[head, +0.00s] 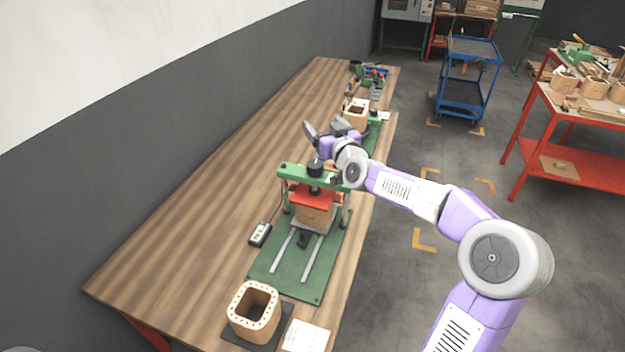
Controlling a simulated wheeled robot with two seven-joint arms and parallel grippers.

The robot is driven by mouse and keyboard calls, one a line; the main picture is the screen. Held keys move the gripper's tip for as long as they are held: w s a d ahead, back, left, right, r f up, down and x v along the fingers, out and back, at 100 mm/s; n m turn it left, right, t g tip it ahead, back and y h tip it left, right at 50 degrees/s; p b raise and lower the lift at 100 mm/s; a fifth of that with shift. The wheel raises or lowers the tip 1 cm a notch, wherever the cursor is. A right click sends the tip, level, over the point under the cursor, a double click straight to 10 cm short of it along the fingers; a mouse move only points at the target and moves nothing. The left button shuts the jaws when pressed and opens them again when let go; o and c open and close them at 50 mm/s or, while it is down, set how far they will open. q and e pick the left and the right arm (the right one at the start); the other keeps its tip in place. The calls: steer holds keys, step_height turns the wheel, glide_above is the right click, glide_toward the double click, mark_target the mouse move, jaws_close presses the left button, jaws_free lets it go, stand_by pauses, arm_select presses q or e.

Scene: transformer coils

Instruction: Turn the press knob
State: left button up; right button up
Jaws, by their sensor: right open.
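The green press (301,177) stands on a green base plate on the wooden bench. Its dark knob (315,167) sits on top of the green crossbar. Under the crossbar is a red plate (309,198) over a wooden coil block (313,216). My right gripper (322,131) is open and empty, with its fingers pointing up and to the left. In the picture it is just above and behind the knob; I cannot tell the exact gap. My left gripper is not in view.
A small control box (260,234) lies left of the press. A wooden coil frame (254,311) and a white paper (306,337) are at the near end. Another coil frame (356,113) stands farther back. The bench's left side is clear. A blue cart (463,105) and red table (575,160) stand beyond.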

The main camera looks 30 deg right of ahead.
steer(key=b, duration=1.5)
glide_toward(312, 160)
steer(key=shift+w+d+f, duration=0.1)
steer(key=shift+w+d, duration=0.05)
steer(key=shift+w, duration=0.45)
steer(key=shift+w+d+f, duration=0.1)
steer(key=shift+w+d, duration=0.05)
steer(key=shift+w, duration=0.45)
steer(key=shift+w+r+p, duration=0.1)
steer(key=shift+w+p, duration=0.25)
steer(key=shift+w, duration=0.05)
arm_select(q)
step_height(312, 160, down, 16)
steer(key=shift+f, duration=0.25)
arm_select(e)
steer(key=shift+w+d, duration=0.15)
steer(key=shift+w, duration=0.95)
steer(key=shift+w+d, duration=0.2)
steer(key=shift+w, duration=0.95)
steer(key=shift+w+d, duration=0.15)
steer(key=shift+w, duration=0.95)
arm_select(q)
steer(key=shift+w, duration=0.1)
